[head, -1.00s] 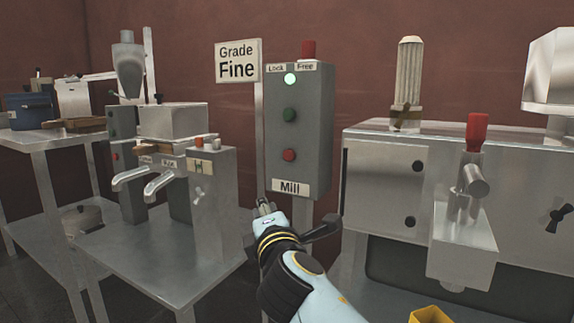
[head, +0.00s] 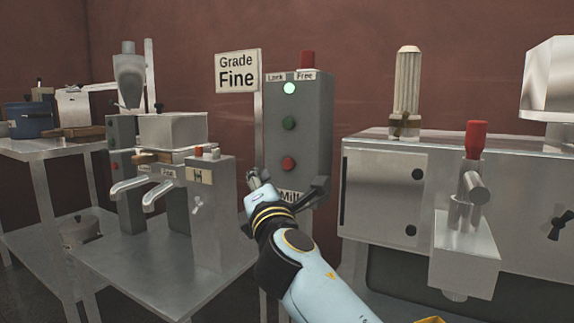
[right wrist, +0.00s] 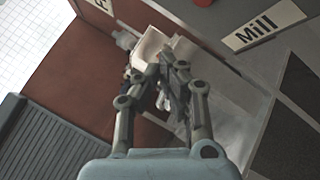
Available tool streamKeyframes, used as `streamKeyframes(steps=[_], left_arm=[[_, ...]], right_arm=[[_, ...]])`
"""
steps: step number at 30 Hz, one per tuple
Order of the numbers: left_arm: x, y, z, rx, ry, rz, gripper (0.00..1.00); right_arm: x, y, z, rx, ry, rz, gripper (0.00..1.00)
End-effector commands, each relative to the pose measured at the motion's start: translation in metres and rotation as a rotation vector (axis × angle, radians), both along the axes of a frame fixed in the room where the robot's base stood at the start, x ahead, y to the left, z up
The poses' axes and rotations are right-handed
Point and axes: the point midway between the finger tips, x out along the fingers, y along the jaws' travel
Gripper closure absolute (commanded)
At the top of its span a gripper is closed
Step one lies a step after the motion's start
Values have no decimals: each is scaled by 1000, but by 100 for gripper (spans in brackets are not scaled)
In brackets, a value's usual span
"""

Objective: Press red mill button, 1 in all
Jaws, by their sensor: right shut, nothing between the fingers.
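The grey mill control box (head: 315,135) stands upright, with the red mill button (head: 288,163) low on its front face, below a dark green button (head: 289,123). A lit green lamp (head: 289,88) is at the top. My right gripper (head: 254,178) is shut and empty, just left of the box and a little lower than the red button, apart from it in the picture. In the right wrist view the shut fingertips (right wrist: 166,75) point past the box; a red button (right wrist: 203,2) is cut off at the top edge, beside the Mill label (right wrist: 252,32). My left gripper is not in view.
A "Grade Fine" sign (head: 237,71) stands left of the box. A metal table (head: 150,255) with a tapped machine is at left. A large steel machine (head: 385,185) with a red-topped handle (head: 475,140) is at right.

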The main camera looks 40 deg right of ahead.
Motion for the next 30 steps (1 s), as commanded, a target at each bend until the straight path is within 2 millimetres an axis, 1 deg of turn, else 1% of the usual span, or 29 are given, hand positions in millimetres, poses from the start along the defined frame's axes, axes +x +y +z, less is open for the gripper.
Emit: streamKeyframes(steps=[1,6,13,19,30], left_arm=[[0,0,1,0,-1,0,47],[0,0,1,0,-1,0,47],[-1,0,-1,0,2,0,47],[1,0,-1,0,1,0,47],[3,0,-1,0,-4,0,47]], right_arm=[[3,-8,2,-5,-1,-2,100],[13,-31,1,-3,0,-1,100],[22,-52,0,-2,0,-1,100],[24,-59,0,1,0,-1,100],[24,-60,0,1,0,-1,100]])
